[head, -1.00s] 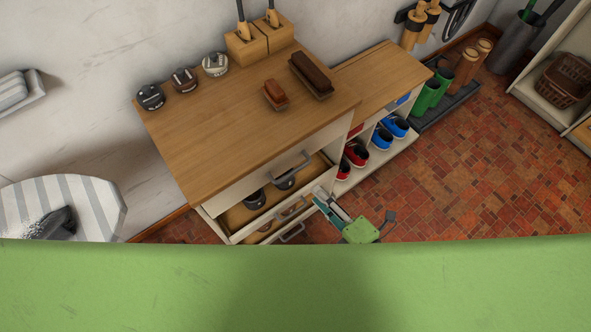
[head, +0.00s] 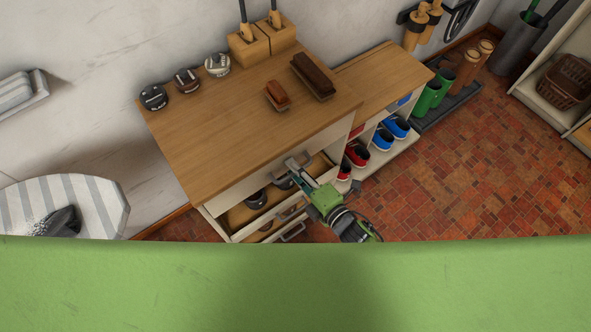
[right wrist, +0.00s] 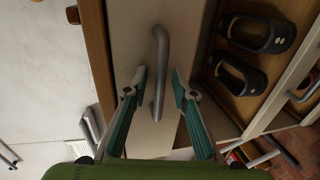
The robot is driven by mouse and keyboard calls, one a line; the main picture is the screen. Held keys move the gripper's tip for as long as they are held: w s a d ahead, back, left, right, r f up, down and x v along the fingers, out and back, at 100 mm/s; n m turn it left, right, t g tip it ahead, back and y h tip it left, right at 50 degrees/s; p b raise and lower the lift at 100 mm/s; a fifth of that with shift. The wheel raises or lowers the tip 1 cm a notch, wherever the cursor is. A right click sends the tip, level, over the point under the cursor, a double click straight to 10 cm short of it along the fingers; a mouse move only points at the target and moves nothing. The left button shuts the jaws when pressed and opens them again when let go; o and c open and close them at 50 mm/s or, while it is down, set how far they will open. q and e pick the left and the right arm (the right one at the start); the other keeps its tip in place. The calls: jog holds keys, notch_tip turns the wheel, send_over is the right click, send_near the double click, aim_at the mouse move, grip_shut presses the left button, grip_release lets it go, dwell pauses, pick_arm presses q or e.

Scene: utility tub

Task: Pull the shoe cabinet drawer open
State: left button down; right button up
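The shoe cabinet (head: 200,140) has a wooden top and pale drawer fronts. Its top drawer (head: 245,192) looks closed and has a grey bar handle (right wrist: 160,65). My right gripper (head: 296,168) is at this handle. In the right wrist view its teal-padded fingers (right wrist: 158,80) are open, one on each side of the bar, with gaps visible. Below, another drawer (head: 236,236) stands open with dark shoes (head: 256,199) inside; the shoes also show in the right wrist view (right wrist: 257,33). My left gripper is not in view.
Brushes (head: 312,75) and polish tins (head: 153,97) sit on the cabinet top. A low shelf (head: 385,72) with red and blue shoes adjoins the cabinet on the right. A striped ironing board (head: 95,200) is at left. The brick-tiled floor (head: 460,170) at right is clear.

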grip_shut()
jog(key=shift+s+d, duration=0.1)
jog(key=f+v, duration=0.2)
jog(key=v, duration=1)
jog(key=s+f+p+v, duration=0.1)
jog(key=f+v, duration=0.2)
jog(key=v, duration=0.9)
jog(key=shift+d, duration=0.45)
jog(key=shift+s, duration=0.1)
grip_release()
